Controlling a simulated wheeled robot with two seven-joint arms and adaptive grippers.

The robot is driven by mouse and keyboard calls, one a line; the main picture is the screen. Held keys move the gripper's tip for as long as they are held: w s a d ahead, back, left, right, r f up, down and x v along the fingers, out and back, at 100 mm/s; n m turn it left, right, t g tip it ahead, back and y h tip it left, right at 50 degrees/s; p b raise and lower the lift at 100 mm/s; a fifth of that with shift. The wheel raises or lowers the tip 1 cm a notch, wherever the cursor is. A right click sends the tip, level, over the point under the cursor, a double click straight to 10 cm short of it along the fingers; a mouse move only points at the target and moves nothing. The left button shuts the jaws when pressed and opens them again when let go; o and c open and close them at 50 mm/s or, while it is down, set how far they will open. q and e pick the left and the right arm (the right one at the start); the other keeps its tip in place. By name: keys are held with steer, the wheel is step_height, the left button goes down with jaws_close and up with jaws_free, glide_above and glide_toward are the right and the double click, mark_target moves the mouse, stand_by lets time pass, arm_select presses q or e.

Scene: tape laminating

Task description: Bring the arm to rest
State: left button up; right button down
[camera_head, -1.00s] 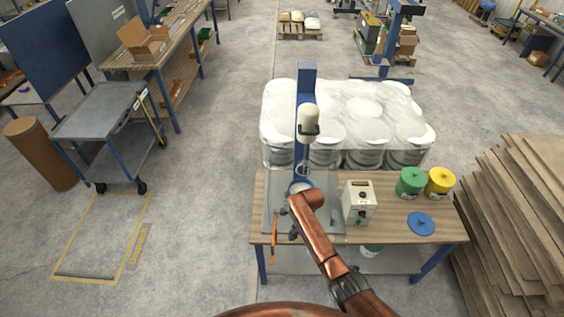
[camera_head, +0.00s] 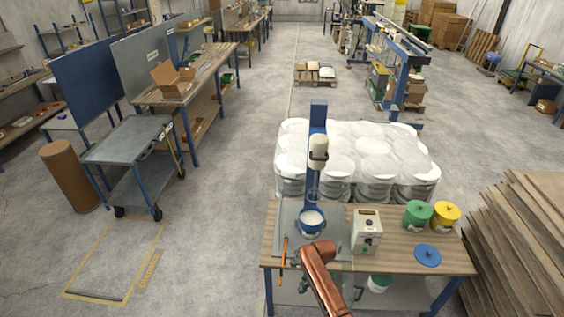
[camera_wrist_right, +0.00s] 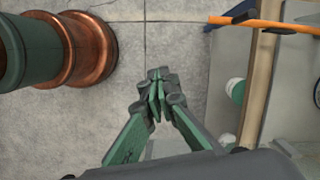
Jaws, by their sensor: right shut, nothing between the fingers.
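My right arm, copper coloured, comes up from the bottom of the head view and bends at the front edge of the workbench (camera_head: 450,262). My right gripper (camera_wrist_right: 157,92) shows in the wrist view with its green fingers together and nothing between them. It hangs over bare floor, apart from the bench edge. In the head view the gripper (camera_head: 303,285) is small and partly hidden by the arm. My left gripper is not in view.
On the bench stand a blue column with a white mixer head (camera_head: 318,150), a bowl (camera_head: 312,220), a white control box (camera_head: 367,232), green (camera_head: 417,214) and yellow (camera_head: 446,215) pots, and a blue lid (camera_head: 427,255). An orange-handled tool (camera_head: 283,252) lies near the front edge.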

steer(key=s+d+f+n+h+b, duration=0.1)
steer(key=s+d+f+n+b, duration=0.3)
steer(key=s+f, duration=0.65)
steer(key=s+d+f+n+t+b, duration=0.1)
steer(key=s+d+f+b, duration=0.35)
steer(key=f, duration=1.15)
steer(key=s+d+f+n+h+b, duration=0.1)
steer(key=s+d+f+n+b, duration=0.15)
steer(key=s+d+f, duration=0.85)
steer(key=s+d+f+n+b, duration=0.2)
steer(key=s+f, duration=0.4)
steer(key=s, duration=0.4)
steer(key=s+d+f+n+b, duration=0.2)
steer(key=s+f+n+b, duration=0.1)
steer(key=s+f, duration=0.4)
steer(key=s+d+f+n+h+b, duration=0.1)
steer(key=s+f+n, duration=0.4)
steer(key=s, duration=0.8)
step_height(320, 180, down, 2)
steer(key=shift+s+d+f+b, duration=0.25)
steer(key=shift+d+b, duration=0.3)
steer(key=shift+b, duration=0.45)
